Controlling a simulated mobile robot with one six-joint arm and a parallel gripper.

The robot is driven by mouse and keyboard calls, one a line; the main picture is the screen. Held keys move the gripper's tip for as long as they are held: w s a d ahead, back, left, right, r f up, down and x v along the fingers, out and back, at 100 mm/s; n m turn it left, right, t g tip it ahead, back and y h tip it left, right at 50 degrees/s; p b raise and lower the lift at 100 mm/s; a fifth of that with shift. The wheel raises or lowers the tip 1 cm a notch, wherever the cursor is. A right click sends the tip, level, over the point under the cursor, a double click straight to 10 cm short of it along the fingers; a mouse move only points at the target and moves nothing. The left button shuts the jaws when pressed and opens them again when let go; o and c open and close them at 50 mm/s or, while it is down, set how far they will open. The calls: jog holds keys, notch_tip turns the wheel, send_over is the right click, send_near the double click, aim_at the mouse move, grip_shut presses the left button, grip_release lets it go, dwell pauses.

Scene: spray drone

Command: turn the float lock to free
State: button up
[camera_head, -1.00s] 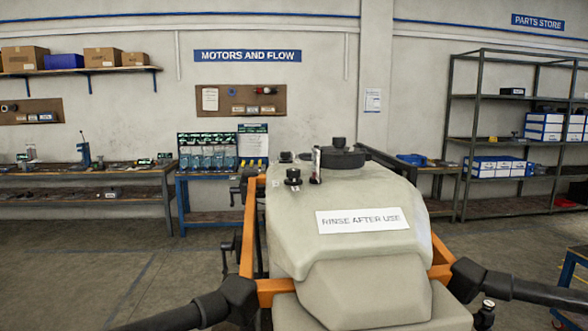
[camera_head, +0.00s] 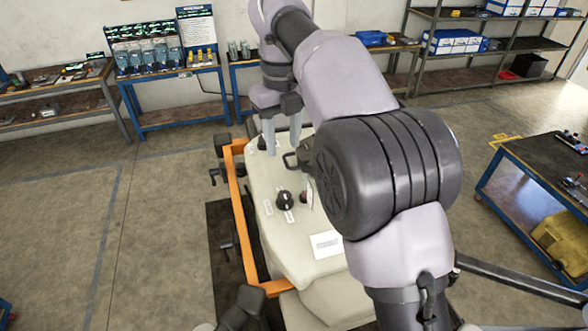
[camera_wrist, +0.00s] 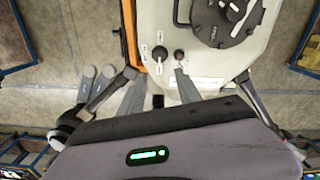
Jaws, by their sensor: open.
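A round black knob (camera_head: 284,199) with small white labels beside it sits on top of the pale spray tank (camera_head: 265,235); it appears to be the float lock. In the wrist view the knob (camera_wrist: 160,53) shows labels around it, their words too small to read. My gripper (camera_head: 282,147) is open and empty, pointing down over the far part of the tank, apart from the knob. In the wrist view its two fingers (camera_wrist: 158,85) reach up the picture, below the knob. A small red part (camera_wrist: 180,54) stands right beside the knob.
A large black tank cap (camera_wrist: 228,15) lies near the knob; my arm mostly hides it in the head view. An orange frame (camera_head: 238,215) runs along the tank's left side. Benches stand at the back and right. The floor (camera_head: 70,230) at left is clear.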

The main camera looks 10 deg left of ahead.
aim_at(285, 195)
jog(key=f+b, duration=0.1)
jog(key=f, duration=1.3)
jog(key=shift+s+d+f+b, duration=0.1)
jog(key=shift+s+f+b, duration=0.1)
jog(key=shift+b, duration=0.15)
jog(key=shift+w+f, duration=0.2)
jog(key=shift+f, duration=0.55)
jog(key=shift+s, duration=0.1)
grip_shut()
